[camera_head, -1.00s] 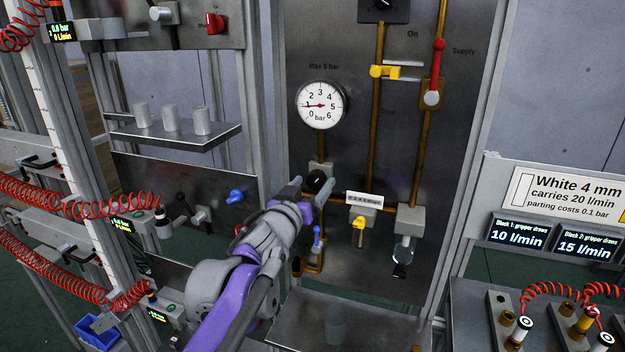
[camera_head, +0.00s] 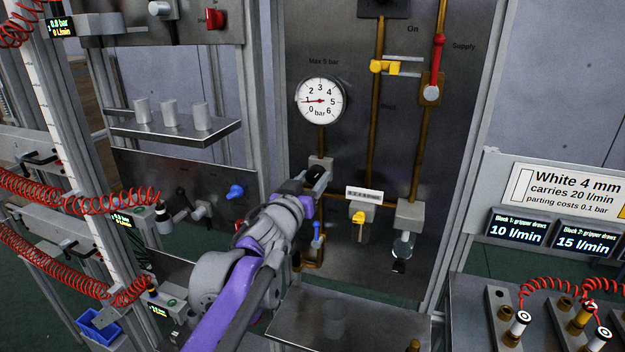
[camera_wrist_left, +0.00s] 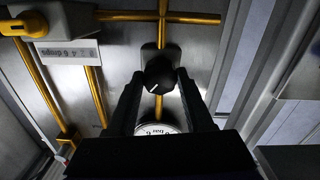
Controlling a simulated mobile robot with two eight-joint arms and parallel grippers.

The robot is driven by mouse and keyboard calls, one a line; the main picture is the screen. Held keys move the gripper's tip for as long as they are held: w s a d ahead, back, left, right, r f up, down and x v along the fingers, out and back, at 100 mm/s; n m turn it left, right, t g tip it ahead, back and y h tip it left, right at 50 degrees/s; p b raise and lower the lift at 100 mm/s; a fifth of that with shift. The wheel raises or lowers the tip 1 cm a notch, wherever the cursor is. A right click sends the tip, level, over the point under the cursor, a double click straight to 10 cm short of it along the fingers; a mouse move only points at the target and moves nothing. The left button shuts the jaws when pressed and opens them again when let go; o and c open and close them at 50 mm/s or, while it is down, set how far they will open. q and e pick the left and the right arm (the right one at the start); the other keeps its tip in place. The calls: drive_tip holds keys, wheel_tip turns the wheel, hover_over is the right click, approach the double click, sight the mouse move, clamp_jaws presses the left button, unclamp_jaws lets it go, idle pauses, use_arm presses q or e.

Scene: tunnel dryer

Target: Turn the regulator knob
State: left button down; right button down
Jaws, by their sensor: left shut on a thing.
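The round white pressure gauge (camera_head: 319,101) is on the dark panel, with its needle near 1 bar. My left gripper (camera_head: 314,183) is at the regulator below it and largely covers the knob in the head view. In the left wrist view the black regulator knob (camera_wrist_left: 160,75) with a white pointer line sits between the two dark fingertips. The left gripper is shut on this knob. The gauge's lower edge (camera_wrist_left: 160,128) shows between the fingers there. My right gripper is not in view.
Brass pipes link the regulator, a filter block with a yellow lever (camera_head: 358,217) and a grey block with a clear bowl (camera_head: 404,245). A blue-handled valve (camera_head: 317,235) is close below my gripper. A red supply lever (camera_head: 438,63) is at upper right. A metal shelf (camera_head: 290,325) lies below.

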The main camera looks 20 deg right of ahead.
use_arm(q)
drive_tip(key=m, duration=0.8)
drive_tip(key=shift+r, duration=0.1)
drive_tip(key=m+p, duration=0.1)
drive_tip(key=m, duration=0.4)
drive_tip(key=shift+m, duration=0.4)
drive_tip(key=shift+m+p, duration=0.75)
drive_tip(key=shift+m, duration=1.45)
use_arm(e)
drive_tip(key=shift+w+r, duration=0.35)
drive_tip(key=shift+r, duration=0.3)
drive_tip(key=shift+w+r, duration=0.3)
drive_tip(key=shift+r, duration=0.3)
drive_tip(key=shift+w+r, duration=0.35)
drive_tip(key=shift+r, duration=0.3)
use_arm(q)
drive_tip(key=shift+c, duration=1.4)
unclamp_jaws()
